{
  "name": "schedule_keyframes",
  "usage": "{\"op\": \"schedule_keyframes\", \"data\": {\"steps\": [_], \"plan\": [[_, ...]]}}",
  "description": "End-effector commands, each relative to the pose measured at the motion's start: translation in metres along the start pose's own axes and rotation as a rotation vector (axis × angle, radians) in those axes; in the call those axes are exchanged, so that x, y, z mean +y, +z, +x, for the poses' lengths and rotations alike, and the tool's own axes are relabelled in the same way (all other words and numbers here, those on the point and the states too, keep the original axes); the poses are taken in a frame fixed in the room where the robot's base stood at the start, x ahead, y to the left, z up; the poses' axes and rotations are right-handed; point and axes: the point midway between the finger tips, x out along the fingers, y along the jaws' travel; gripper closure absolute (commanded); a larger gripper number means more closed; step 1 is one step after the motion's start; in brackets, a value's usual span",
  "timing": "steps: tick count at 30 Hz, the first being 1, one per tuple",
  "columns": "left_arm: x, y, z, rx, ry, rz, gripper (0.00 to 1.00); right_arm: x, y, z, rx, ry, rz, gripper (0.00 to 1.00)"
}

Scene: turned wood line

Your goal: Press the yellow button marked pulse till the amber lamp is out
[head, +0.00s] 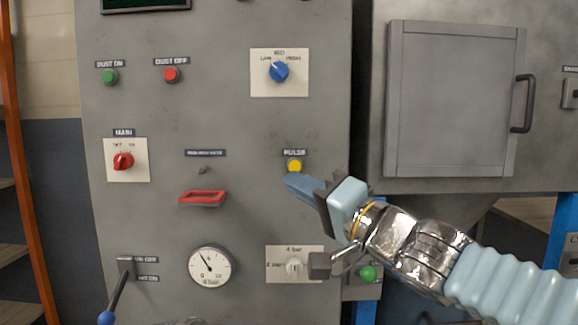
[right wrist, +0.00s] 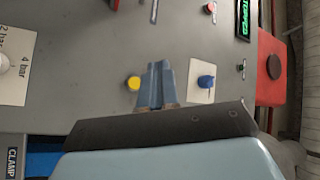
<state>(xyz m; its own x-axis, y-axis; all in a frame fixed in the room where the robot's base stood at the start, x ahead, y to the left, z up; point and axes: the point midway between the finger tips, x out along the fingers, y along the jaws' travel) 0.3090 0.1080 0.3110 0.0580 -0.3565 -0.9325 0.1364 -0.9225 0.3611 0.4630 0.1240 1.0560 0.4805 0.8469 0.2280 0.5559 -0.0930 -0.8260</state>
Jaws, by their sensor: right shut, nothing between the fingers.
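The yellow button (head: 294,166) sits under the PULSE label on the grey panel, right of centre in the head view. It also shows in the right wrist view (right wrist: 134,83), just left of the fingertips. My right gripper (head: 290,181) is shut and empty, its blue fingers pointing at the panel just below the button in the head view. The fingers also show in the right wrist view (right wrist: 158,66). I cannot tell whether they touch the panel; the button's face looks uncovered. I see no lit amber lamp in either view. My left gripper is not in view.
A cabinet door with a handle (head: 524,104) is at right. A blue-tipped lever (head: 107,317) is at lower left.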

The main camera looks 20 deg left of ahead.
Motion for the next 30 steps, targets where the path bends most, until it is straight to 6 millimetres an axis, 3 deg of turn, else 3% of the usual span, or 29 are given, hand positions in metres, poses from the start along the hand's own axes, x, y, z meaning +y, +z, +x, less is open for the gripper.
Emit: {"op": "schedule_keyframes", "data": {"steps": [8,21,24,30], "plan": [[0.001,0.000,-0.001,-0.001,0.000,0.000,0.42,0.003,-0.003,0.004,0.000,0.001,0.000,1.00],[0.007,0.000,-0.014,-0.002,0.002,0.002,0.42,0.032,-0.032,0.044,0.000,0.003,0.001,1.00],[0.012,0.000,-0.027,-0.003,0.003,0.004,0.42,0.035,-0.040,0.052,0.000,0.005,0.002,1.00],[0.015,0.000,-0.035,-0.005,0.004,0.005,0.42,0.043,-0.045,0.060,0.000,0.002,0.000,1.00]]}}
